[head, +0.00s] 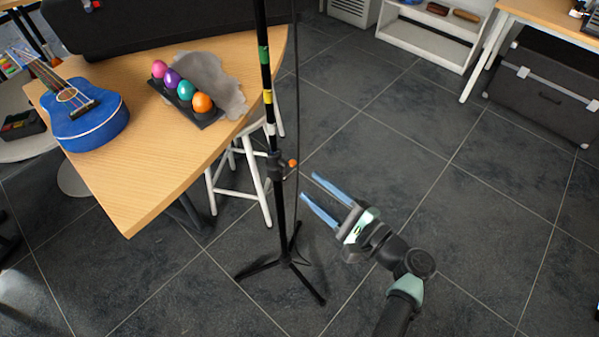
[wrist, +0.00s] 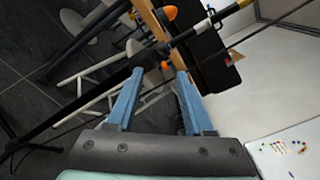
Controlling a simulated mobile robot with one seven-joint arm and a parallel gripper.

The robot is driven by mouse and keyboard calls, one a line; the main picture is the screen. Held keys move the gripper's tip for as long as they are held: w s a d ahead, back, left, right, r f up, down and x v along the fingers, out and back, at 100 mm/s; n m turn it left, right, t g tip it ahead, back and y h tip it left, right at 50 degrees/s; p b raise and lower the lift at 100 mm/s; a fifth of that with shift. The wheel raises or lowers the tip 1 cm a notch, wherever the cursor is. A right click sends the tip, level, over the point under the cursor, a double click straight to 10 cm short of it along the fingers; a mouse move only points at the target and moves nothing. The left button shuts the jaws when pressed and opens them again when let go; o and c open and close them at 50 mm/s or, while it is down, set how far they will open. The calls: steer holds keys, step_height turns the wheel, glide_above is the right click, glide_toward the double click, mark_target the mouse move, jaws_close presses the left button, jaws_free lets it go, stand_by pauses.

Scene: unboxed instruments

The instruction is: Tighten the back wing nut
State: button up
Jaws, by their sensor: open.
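A black stand (head: 280,215) with green, yellow and white tape bands stands upright on tripod legs. An orange wing nut (head: 293,163) sticks out on the right of its dark collar (head: 276,165). My gripper (head: 311,193) is open and empty, to the right of the pole and apparently apart from the nut. In the wrist view, the pole (wrist: 80,103) runs diagonally beyond my blue fingers (wrist: 158,73). A small orange spot, seemingly the wing nut (wrist: 165,65), shows between the fingertips. I see no second wing nut clearly.
A wooden table (head: 150,175) at left carries a blue ukulele (head: 85,115), colored eggs on a dark tray (head: 205,118) and a black case (head: 150,25). A white stool (head: 240,185) stands behind the pole. A thin cable (head: 298,100) hangs beside it.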

steer(key=v, duration=0.5)
steer(key=shift+s+d, duration=0.15)
steer(key=shift+s, duration=0.05)
